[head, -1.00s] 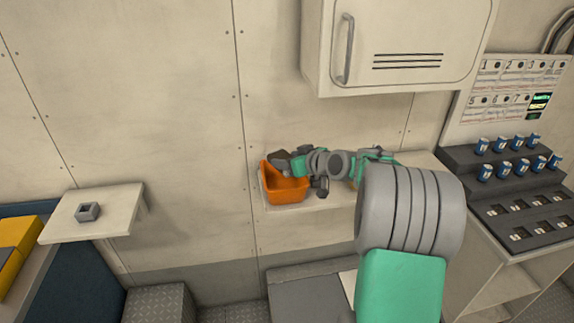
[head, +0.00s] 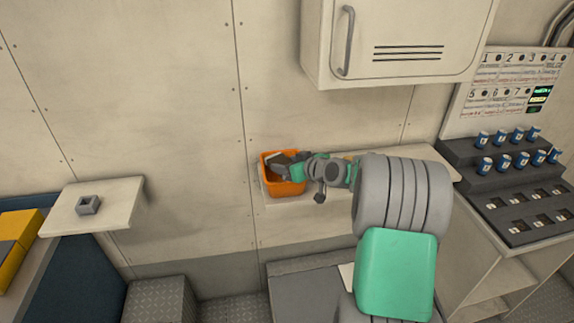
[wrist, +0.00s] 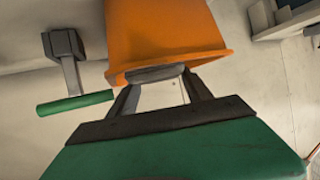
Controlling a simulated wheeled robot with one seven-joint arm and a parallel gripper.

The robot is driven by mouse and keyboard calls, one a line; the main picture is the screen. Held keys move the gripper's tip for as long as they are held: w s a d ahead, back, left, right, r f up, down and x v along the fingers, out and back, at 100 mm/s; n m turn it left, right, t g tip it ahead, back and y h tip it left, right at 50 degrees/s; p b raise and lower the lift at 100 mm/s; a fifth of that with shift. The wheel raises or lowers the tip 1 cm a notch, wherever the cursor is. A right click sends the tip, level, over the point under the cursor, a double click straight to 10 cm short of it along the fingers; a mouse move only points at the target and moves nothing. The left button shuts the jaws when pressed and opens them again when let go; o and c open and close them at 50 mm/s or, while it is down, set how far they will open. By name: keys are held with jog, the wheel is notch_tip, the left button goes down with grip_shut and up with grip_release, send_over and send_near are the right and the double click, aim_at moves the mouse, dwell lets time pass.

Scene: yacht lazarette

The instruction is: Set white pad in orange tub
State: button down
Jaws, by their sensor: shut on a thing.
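The orange tub (head: 285,187) stands on a pale wall shelf left of my arm. My gripper (head: 282,166) is over the tub's opening, with its fingers partly inside the rim. A pale pad (head: 274,157) shows at the fingertips, partly hidden by them. In the wrist view, my gripper (wrist: 160,84) is shut on a thin grey-looking thing, the pad (wrist: 156,74) seen edge-on in shadow. It overlaps the rim of the tub (wrist: 165,35). I cannot tell whether the pad touches the tub.
The pale shelf (head: 275,202) continues right behind my arm. A wall cabinet (head: 395,40) hangs above. A side shelf (head: 115,205) at left holds a small grey square piece (head: 88,205). A dark stepped rack (head: 495,165) with several blue-and-white cylinders stands at right.

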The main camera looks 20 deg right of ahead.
jog(key=c, duration=0.7)
grip_release()
jog(key=shift+r, duration=0.1)
